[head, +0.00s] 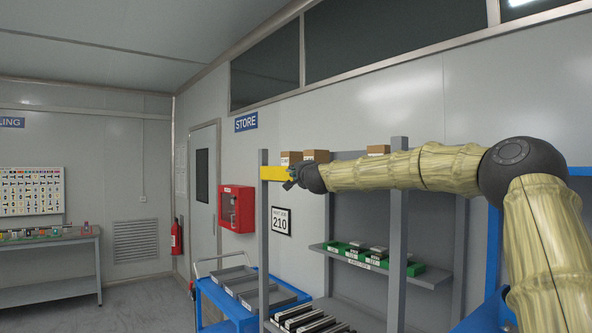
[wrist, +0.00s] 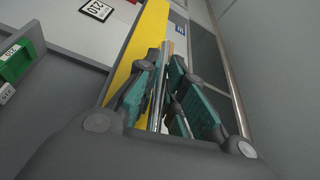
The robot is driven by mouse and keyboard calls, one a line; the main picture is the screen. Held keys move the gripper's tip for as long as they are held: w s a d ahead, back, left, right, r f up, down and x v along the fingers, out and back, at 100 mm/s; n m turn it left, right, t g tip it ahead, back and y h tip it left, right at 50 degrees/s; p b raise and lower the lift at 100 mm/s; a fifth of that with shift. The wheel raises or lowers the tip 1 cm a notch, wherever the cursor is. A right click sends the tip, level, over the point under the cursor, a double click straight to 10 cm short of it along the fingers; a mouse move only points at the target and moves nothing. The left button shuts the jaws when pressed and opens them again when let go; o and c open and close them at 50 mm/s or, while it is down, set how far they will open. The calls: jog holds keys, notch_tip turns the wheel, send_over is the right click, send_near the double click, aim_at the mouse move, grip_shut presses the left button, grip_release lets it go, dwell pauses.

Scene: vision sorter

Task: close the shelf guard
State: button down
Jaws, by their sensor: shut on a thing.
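The yellow shelf guard (head: 272,173) shows at the upper part of the shelf's left post (head: 263,240); my gripper covers its right end. In the wrist view the guard (wrist: 142,50) is a long yellow strip running away beside the fingers. My gripper (head: 291,181) is at the guard's right end. In the wrist view my gripper's (wrist: 172,92) teal-padded fingers are shut on a thin metal bar (wrist: 159,88) next to the yellow strip. I take this bar as the guard's handle. How it joins the guard is hidden.
The grey shelf (head: 432,277) holds green bins (head: 372,258), with several brown boxes (head: 316,156) higher up. A front post (head: 398,285) stands below my arm. A blue cart (head: 230,305) with grey trays is at lower left. A red cabinet (head: 237,208) hangs on the wall.

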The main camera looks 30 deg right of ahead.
jog(key=shift+d+r+m, duration=0.1)
jog(key=shift+d+m, duration=0.05)
jog(key=shift+m, duration=0.15)
jog(key=c, duration=1.5)
grip_release()
jog(key=shift+d, duration=0.1)
jog(key=shift+s, duration=0.1)
jog(key=v, duration=1.1)
jog(key=shift+s, duration=0.35)
